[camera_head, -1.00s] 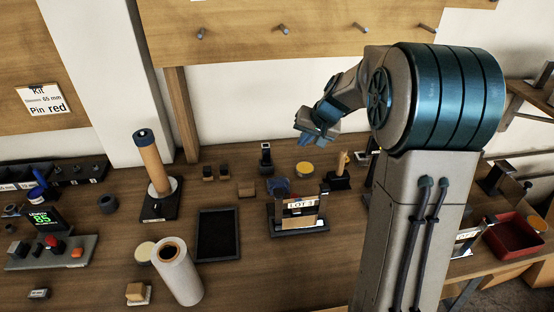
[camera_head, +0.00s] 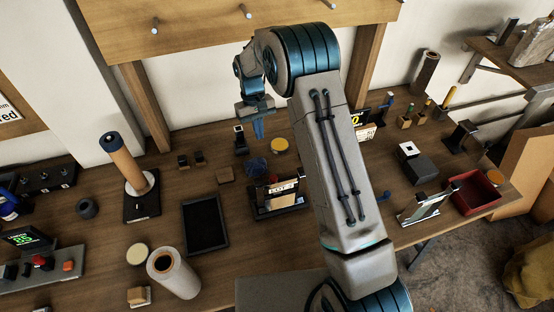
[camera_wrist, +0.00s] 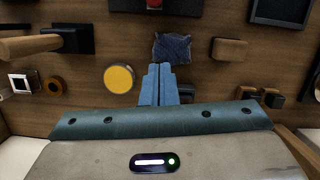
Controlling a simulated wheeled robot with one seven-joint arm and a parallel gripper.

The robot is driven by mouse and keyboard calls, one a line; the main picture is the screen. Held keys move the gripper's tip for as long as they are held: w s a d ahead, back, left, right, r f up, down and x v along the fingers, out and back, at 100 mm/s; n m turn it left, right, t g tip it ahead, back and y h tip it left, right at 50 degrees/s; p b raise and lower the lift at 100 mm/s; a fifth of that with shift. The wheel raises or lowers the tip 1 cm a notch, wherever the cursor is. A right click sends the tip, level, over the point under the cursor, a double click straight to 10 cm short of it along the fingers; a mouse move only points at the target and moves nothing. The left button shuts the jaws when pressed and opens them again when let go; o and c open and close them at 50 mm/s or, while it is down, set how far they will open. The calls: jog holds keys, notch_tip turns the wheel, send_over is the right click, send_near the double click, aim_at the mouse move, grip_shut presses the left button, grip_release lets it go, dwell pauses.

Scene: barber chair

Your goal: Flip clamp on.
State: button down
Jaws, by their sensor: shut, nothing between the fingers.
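My gripper (camera_head: 257,131) points down over the back part of the bench, its fingers together and empty. In the wrist view the closed blue fingers (camera_wrist: 160,84) sit between a yellow disc (camera_wrist: 119,79) and a crumpled blue cloth (camera_wrist: 172,48), apart from both. I cannot tell for sure which thing is the clamp. A wooden bar on a black base (camera_wrist: 72,40) lies at the wrist view's left; my arm hides that area in the head view. A small upright black device with a pale square (camera_head: 239,141) stands just left of the fingers in the head view.
A dark tray (camera_head: 205,224), a tall wooden roller (camera_head: 124,162) and a pale roll (camera_head: 174,273) are at left. A red bin (camera_head: 477,193) is at right. Pegs jut from the board above.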

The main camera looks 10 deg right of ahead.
jog(key=shift+s+d+f, duration=0.1)
jog(key=shift+f, duration=0.05)
jog(key=b, duration=0.6)
send_near(265, 166)
jog(key=x, duration=0.6)
jog(key=shift+f, duration=0.2)
jog(key=s, duration=0.1)
jog(key=s+d, duration=0.1)
jog(key=shift+s+d+r+p, duration=0.1)
jog(key=shift+s+r+p, duration=0.15)
jog(key=shift+s+p, duration=0.05)
jog(key=shift+s+d+f, duration=0.1)
jog(key=shift+s+d, duration=0.05)
jog(key=shift+s, duration=0.3)
